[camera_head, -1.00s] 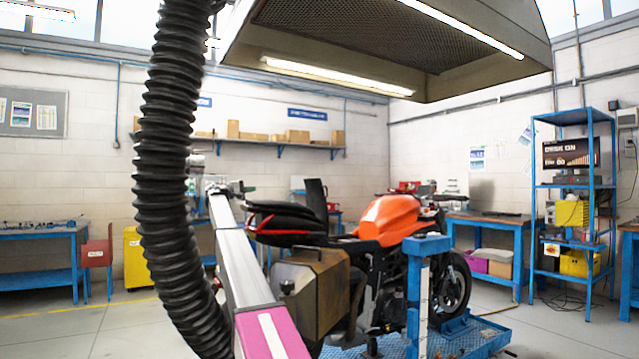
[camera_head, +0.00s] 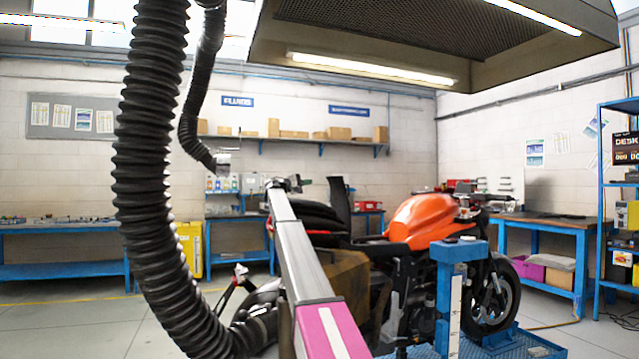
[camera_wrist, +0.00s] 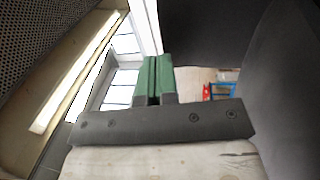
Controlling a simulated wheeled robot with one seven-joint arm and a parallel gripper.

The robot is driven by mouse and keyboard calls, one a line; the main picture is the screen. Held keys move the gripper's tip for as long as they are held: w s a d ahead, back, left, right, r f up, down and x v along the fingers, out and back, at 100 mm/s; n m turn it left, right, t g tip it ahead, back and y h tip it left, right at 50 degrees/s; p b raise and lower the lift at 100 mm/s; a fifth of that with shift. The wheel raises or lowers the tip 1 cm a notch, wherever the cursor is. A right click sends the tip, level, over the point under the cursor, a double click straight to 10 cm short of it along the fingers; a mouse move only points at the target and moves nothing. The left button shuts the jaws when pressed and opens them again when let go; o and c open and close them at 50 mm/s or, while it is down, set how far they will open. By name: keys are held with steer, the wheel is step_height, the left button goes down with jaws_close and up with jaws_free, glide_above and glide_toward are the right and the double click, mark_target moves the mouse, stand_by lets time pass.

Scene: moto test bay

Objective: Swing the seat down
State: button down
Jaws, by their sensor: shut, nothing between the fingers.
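The motorcycle with an orange tank (camera_head: 415,218) stands right of centre in the head view. A black panel, seemingly the seat (camera_head: 339,203), stands upright behind the tank, above the black tail (camera_head: 312,216). My arm crosses in front of the bike's rear. My gripper (camera_head: 291,184) is at its far end, left of the upright panel and apparently apart from it in the picture; the depth gap is unclear. In the wrist view the green fingers (camera_wrist: 153,80) are together and empty. Large dark surfaces fill the right of that view, too close to identify surely.
A black ribbed hose (camera_head: 150,180) hangs at the left, close to my arm. An extraction hood (camera_head: 440,45) is overhead. A blue post (camera_head: 450,290) stands before the bike. Workbenches (camera_head: 60,270) line the walls. Floor at the lower left is clear.

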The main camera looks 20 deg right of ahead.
mark_target(336, 178)
steer(key=d, duration=0.4)
steer(key=d+r, duration=0.1)
steer(key=d, duration=0.3)
steer(key=d+r, duration=0.1)
steer(key=d, duration=0.3)
steer(key=shift+w+d, duration=0.25)
